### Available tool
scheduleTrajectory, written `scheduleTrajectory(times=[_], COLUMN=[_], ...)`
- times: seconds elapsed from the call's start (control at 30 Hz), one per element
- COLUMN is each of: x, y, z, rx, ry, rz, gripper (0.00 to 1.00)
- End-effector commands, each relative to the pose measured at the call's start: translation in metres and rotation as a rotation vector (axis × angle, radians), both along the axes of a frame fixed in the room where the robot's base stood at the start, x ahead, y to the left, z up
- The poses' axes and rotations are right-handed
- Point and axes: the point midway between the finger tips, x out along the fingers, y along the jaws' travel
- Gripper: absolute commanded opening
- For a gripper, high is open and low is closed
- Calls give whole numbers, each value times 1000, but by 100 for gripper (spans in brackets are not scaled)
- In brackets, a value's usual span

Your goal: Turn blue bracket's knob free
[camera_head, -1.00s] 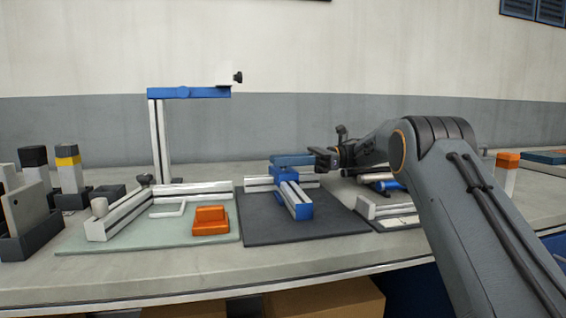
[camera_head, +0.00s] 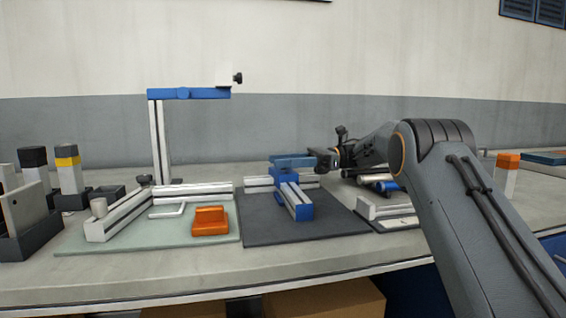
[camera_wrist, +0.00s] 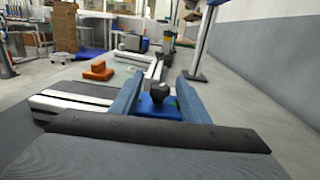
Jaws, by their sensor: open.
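The blue bracket (camera_head: 300,206) sits on a white rail cross on a dark mat. In the wrist view it is a blue plate (camera_wrist: 158,107) with a round black knob (camera_wrist: 160,87) standing up from it. My gripper (camera_head: 276,162) reaches in from the right, low over the bracket. In the wrist view its two blue fingers (camera_wrist: 160,76) are apart, one on each side of the knob, with gaps visible between them and it. In the head view the fingers hide the knob. Whether the fingertips touch the plate I cannot tell.
A tall white post carries a blue arm (camera_head: 188,93) with a black knob at its end. A pale green mat (camera_head: 85,246) holds white rails and an orange block (camera_head: 210,221). Dark and white blocks stand far left. Tubes lie at right, beneath my arm.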

Motion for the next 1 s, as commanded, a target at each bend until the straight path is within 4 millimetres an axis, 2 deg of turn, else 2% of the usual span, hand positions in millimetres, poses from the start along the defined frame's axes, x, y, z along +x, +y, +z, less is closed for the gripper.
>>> scheduleTrajectory(times=[0.17,0.4,0.53,0.7,1.0], x=[6,19,24,26,26], y=[-14,-51,-65,-73,-73], z=[0,-1,-1,0,1], rx=[0,0,0,0,0], ry=[0,-1,-1,0,0], rz=[-3,-2,-1,0,0], gripper=[42,42,42,42,42])
